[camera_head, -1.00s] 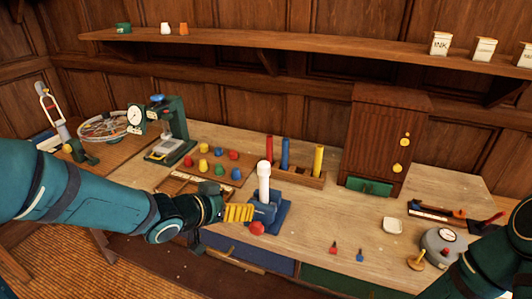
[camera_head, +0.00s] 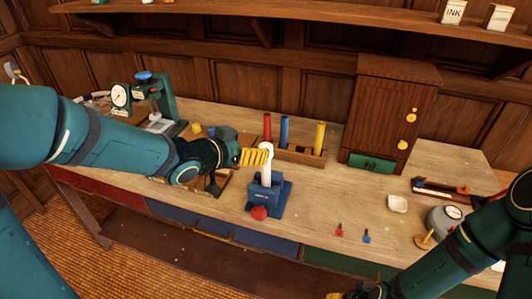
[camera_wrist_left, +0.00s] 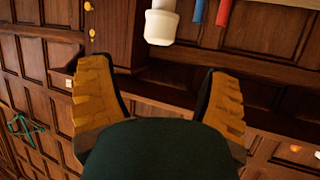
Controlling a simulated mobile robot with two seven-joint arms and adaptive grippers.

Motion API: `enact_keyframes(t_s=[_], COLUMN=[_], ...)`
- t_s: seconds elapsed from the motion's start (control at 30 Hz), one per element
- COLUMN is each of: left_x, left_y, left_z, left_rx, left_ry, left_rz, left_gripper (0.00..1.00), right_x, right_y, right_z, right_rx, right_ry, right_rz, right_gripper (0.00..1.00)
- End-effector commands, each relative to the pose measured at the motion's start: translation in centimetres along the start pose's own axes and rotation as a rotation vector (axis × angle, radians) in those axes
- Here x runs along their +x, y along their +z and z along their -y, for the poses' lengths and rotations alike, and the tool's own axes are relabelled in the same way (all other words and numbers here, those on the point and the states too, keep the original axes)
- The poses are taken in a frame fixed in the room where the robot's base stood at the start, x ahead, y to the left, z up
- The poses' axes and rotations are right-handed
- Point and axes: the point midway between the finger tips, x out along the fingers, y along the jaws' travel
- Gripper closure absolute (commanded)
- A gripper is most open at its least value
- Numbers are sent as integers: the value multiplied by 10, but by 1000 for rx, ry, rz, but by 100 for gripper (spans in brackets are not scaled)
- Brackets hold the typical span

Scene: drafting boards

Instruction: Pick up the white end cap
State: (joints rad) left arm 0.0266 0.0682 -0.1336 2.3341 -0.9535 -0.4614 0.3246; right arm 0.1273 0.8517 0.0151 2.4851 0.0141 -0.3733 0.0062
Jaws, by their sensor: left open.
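The white end cap (camera_head: 266,148) sits on top of an upright white tube (camera_head: 266,178), which stands in a blue vise (camera_head: 264,197) with a red knob. In the left wrist view the cap (camera_wrist_left: 161,27) shows at the top, beyond the fingertips. My left gripper (camera_head: 256,156) is level with the cap, its yellow fingers just left of it and partly overlapping it in the head view. In the left wrist view this gripper (camera_wrist_left: 158,72) is open, with nothing between its fingers. My right gripper (camera_head: 342,295) is cut off at the bottom edge; its jaws do not show clearly.
A wooden rack with red, blue (camera_head: 284,132) and yellow rods stands close behind the tube. A wooden cabinet (camera_head: 390,115) is behind right. A green dial press (camera_head: 158,105) stands at left. A small white dish (camera_head: 397,204) lies at right. The bench right of the vise is mostly clear.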

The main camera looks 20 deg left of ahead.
Motion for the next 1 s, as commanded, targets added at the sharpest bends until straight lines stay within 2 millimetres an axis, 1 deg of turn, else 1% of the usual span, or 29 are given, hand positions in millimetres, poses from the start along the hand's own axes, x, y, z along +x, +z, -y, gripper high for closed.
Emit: enact_keyframes(t_s=[0.03, 0.27, 0.43, 0.53, 0.67, 0.87, 0.9, 0.97, 1.0], left_x=[6, 21, 46, 57, 64, 64, 64, 64, 64], left_y=[1, 2, 9, 7, 6, 6, 6, 6, 6], left_z=[-1, -1, -3, -3, -2, -2, -2, -2, -2], left_rx=[1, 1, 1, 1, 0, 0, 0, 0, 0], left_ry=[2, 1, 2, 2, 0, 0, 0, 0, 0], left_rz=[0, 0, 1, 0, 0, -1, -1, -1, -1], left_gripper=[21, 21, 21, 21, 21, 21, 28, 49, 63], right_x=[2, 5, 12, 13, 13, 13, 13, 13, 13], right_y=[1, 3, 6, 7, 7, 7, 7, 7, 7], right_z=[-1, -2, -4, -5, -5, -5, -5, -5, -5], right_rx=[-1, -2, -4, -5, -5, -5, -5, -5, -5], right_ry=[0, -1, -2, -2, -2, -2, -2, -2, -2], right_rz=[2, 5, 12, 14, 15, 15, 15, 15, 14], right_gripper=[53, 53, 53, 53, 53, 53, 53, 53, 53])
